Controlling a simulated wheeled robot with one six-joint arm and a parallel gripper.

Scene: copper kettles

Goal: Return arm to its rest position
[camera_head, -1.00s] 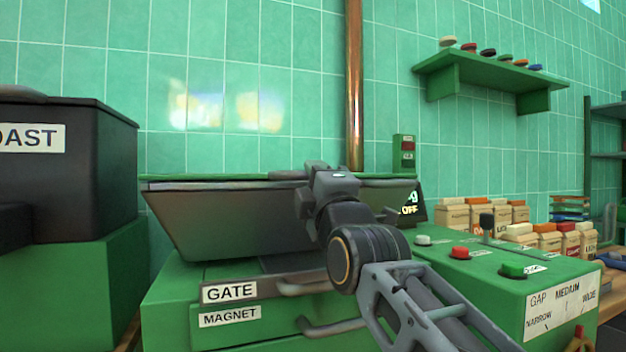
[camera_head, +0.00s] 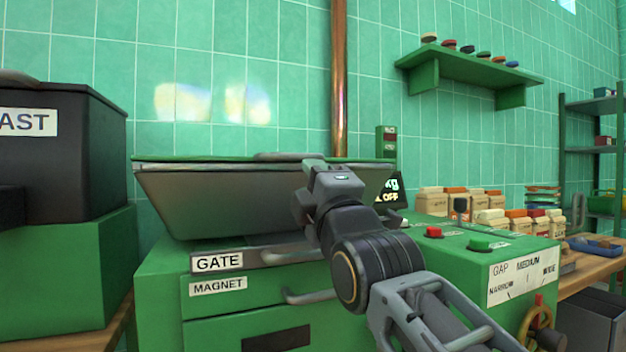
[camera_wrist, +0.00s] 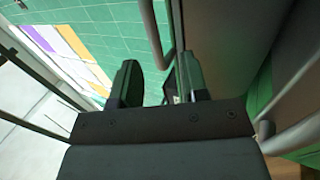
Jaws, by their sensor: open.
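My gripper (camera_wrist: 160,85) shows in the wrist view with its two dark fingers apart and nothing between them. In the head view my arm reaches up from the lower right, folded, with its wrist in front of the green machine (camera_head: 160,300). The fingertips are hidden there behind my wrist. A grey metal hopper (camera_head: 220,205) on the machine stands behind my wrist. Whether my arm touches it I cannot tell.
A gate handle (camera_head: 285,255) and a drawer handle (camera_head: 310,297) stick out near my arm. Red (camera_head: 433,232) and green (camera_head: 480,244) buttons sit on the machine top. Several paper bags (camera_head: 492,217) stand behind. A black bin (camera_head: 70,160) is at left.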

